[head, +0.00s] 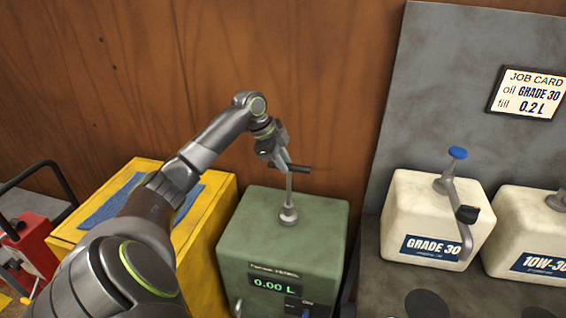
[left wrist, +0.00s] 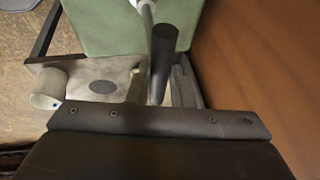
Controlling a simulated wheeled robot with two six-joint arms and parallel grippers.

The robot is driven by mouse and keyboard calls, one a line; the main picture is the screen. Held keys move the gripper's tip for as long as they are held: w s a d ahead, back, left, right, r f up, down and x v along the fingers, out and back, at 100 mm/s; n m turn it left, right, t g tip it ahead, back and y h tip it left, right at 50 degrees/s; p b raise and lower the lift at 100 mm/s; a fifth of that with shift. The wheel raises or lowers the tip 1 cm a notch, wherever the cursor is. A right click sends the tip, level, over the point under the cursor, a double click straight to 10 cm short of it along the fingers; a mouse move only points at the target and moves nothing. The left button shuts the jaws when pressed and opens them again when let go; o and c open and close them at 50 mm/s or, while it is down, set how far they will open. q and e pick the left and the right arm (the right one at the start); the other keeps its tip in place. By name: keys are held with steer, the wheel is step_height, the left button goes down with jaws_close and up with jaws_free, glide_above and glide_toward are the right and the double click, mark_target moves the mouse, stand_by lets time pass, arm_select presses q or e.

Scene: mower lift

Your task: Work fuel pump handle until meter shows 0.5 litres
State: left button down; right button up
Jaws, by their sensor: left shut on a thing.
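The fuel pump is a green box (head: 285,232) with a thin upright rod (head: 289,190) rising from a grey collar on its top. A dark crossbar handle (head: 300,168) sits at the rod's upper end. The meter (head: 276,284) on the front face reads 0.00 L. My left gripper (head: 279,157) is at the handle and shut on it, partly hiding its left end. In the left wrist view the dark handle (left wrist: 163,62) runs between the fingers, with the pump's green top (left wrist: 100,28) beyond. My right gripper is not in view.
A yellow cabinet (head: 222,212) with a blue cloth stands left of the pump, behind my left arm. A red item (head: 38,250) is at far left. Cream GRADE 30 (head: 412,208) and 10W-30 (head: 540,225) containers stand right. A job card (head: 528,93) hangs above.

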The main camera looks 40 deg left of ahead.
arm_select(q)
steer(key=shift+w+r, duration=0.15)
steer(key=shift+r, duration=0.2)
steer(key=c, duration=1.6)
jaws_free()
steer(key=o, duration=0.3)
steer(key=shift+f, duration=0.1)
steer(key=shift+s+a+r, duration=0.15)
steer(key=shift+s+r, duration=0.05)
steer(key=shift+r, duration=0.05)
steer(key=b+v, duration=0.4)
steer(key=v, duration=1.3)
steer(key=shift+b, duration=0.4)
steer(key=shift+s, duration=0.1)
